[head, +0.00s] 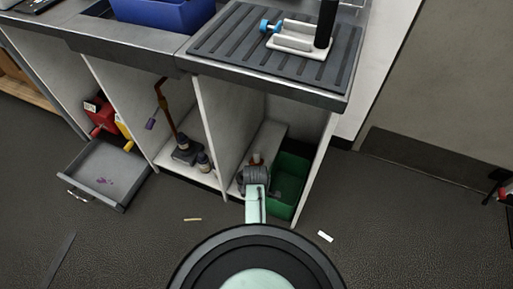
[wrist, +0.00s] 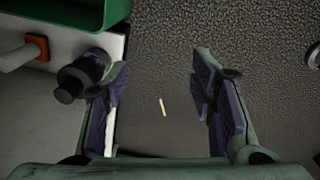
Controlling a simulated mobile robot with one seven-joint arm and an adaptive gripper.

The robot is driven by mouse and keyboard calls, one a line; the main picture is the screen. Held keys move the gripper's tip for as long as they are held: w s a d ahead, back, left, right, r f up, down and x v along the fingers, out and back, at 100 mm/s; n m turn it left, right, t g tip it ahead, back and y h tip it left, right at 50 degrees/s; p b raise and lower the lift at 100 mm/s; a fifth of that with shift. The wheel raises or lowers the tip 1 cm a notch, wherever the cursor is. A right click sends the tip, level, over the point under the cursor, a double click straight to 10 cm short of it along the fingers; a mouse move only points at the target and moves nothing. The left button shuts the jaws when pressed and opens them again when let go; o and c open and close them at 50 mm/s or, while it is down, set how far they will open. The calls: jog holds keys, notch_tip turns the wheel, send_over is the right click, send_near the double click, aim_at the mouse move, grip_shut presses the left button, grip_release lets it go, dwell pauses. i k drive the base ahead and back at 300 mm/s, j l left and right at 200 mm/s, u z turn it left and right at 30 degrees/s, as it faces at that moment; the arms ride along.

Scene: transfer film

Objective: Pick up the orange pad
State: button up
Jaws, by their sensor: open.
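A small orange piece (wrist: 37,46) lies at the upper left of the wrist view, on or against a pale object on the white shelf. It looks like the orange pad, but I cannot be sure. A small orange-red spot (head: 257,158) in the right compartment of the head view may be the same thing. My gripper (wrist: 163,75) is open and empty, over the dark floor to the right of the shelf edge. The orange piece is outside the jaws, to their left. In the head view my arm hides part of the compartment.
A dark bottle-like object (wrist: 82,76) stands close to the left finger. A green bin (wrist: 60,14) is at the upper left; it also shows in the head view (head: 302,166). A pale strip (wrist: 162,107) lies on the floor. An open drawer (head: 88,165) juts out left.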

aim_at(255, 159)
jog(key=i, duration=1.1)
